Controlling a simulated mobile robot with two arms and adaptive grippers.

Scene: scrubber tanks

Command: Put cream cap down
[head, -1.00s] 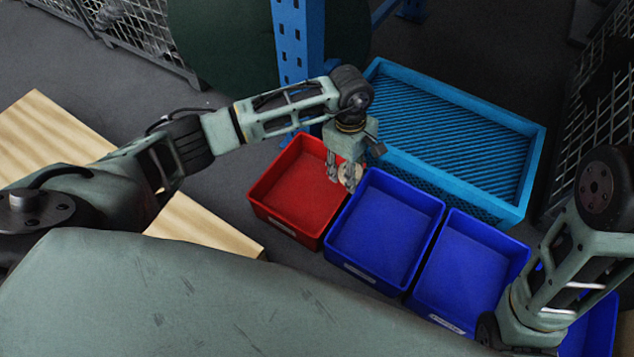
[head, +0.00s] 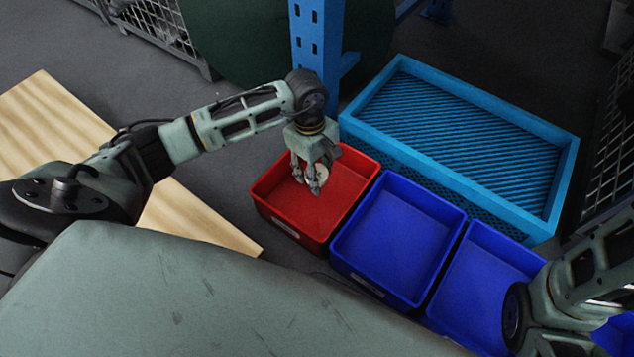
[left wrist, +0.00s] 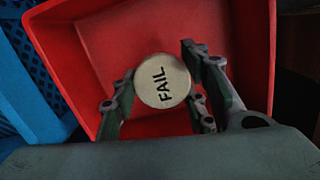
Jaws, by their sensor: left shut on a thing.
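The cream cap (left wrist: 162,81) is round, with the word FAIL on its top. It shows between the fingers of my left gripper (left wrist: 165,103) in the left wrist view. In the head view my left gripper (head: 313,181) is shut on the cap (head: 317,173), over the red bin (head: 345,201). The bin's floor shows beneath the cap in the left wrist view (left wrist: 108,40). I cannot tell how high the cap is above that floor. My right arm comes in at the lower right, and its gripper is not in view.
Two blue bins (head: 398,235) (head: 480,280) stand in a row to the right of the red one, and part of another blue bin shows at the right edge. A light blue crate (head: 460,140) lies behind them. A blue post (head: 318,45) rises behind my left gripper.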

